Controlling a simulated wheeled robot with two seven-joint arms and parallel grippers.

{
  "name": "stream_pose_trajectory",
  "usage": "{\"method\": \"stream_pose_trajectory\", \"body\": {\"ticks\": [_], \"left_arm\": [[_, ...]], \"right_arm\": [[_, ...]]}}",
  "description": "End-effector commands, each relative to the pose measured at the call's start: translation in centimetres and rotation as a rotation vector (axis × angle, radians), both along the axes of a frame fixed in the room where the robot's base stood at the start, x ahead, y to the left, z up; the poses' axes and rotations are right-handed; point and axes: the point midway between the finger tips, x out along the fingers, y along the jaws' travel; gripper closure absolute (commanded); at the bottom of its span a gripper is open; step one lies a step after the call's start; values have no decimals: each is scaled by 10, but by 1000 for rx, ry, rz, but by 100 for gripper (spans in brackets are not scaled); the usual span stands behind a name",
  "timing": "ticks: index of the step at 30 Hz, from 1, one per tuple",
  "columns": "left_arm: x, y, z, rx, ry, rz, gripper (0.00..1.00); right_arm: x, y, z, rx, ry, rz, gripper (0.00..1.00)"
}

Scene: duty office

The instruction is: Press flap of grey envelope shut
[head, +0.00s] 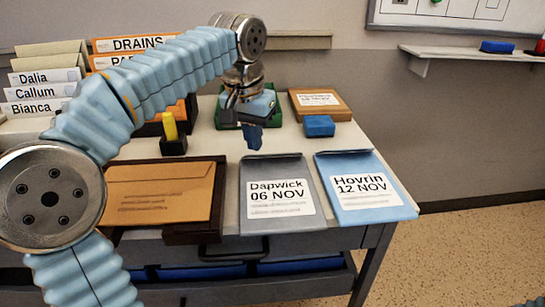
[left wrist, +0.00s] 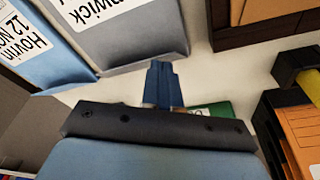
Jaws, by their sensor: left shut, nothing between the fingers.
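The grey envelope (head: 230,230) labelled "Dapwick 06 NOV" lies on the desk between a brown tray and a blue envelope. Its far end, where the flap lies, is near my left gripper; I cannot tell whether the flap is fully flat. In the left wrist view the grey envelope (left wrist: 135,45) is at upper left. My left gripper (head: 254,146) points down just beyond the envelope's far edge, apart from it in the picture. Its fingers (left wrist: 162,82) are together and empty. My right gripper is not in view.
The blue "Hovrin" envelope (head: 391,213) lies to the right. A brown tray (head: 195,238) with an orange envelope (head: 150,190) is to the left. A yellow-topped stamp (head: 171,127), a green tray (head: 275,118), a blue block (head: 319,126) and a brown box (head: 337,109) stand farther back.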

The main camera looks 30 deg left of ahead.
Motion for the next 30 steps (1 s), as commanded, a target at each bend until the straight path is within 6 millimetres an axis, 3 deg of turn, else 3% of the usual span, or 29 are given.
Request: {"method": "stream_pose_trajectory", "body": {"ticks": [30], "left_arm": [[0, 0, -32, 0, 0, 0, 100]], "right_arm": [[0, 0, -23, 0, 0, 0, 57]]}}
